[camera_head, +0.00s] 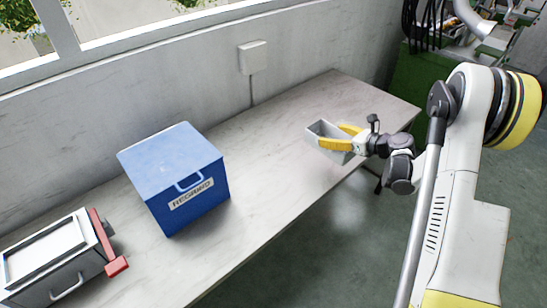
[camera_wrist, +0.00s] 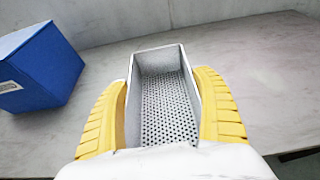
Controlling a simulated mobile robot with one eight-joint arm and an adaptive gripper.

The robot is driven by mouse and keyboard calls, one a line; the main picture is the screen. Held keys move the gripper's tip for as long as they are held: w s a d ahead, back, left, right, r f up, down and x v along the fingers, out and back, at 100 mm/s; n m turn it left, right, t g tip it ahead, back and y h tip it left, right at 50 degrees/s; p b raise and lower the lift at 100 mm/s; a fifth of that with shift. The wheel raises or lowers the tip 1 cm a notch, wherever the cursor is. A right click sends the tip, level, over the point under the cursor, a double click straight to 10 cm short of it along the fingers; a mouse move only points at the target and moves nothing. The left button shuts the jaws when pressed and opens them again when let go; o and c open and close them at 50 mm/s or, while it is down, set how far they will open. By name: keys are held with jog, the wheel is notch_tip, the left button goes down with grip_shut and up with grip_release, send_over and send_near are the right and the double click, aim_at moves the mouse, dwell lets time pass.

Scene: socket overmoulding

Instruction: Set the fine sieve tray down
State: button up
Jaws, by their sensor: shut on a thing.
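The fine sieve tray (camera_wrist: 168,105) is a grey open-topped box with a perforated floor, seen empty in the wrist view. My gripper (camera_wrist: 165,90) has its yellow fingers closed on the tray's two long sides. In the head view the tray (camera_head: 318,132) is at the right part of the bench, with my gripper (camera_head: 340,140) around it. The tray looks roughly level. I cannot tell for certain whether its underside touches the bench (camera_head: 275,130) or is just above it.
A blue lidded box (camera_head: 170,160) labelled "REGRIND" stands left on the bench; it also shows in the wrist view (camera_wrist: 40,70). A grey unit (camera_head: 50,262) with red parts is at the far left. The bench between box and tray is clear. A wall runs behind.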

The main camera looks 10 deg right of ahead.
aim_at(305, 141)
jog(key=w+a+f+b, duration=0.1)
jog(key=w+a+f, duration=0.1)
jog(key=a, duration=0.1)
jog(key=w+a+f+b, duration=0.1)
jog(key=w+a+f, duration=0.1)
jog(key=a, duration=0.1)
jog(key=w+a+f+b, duration=0.2)
jog(key=a, duration=0.1)
jog(key=shift+a+f, duration=0.2)
jog(key=shift+f, duration=0.2)
jog(key=shift+f+b, duration=1.15)
jog(key=shift+f, duration=0.75)
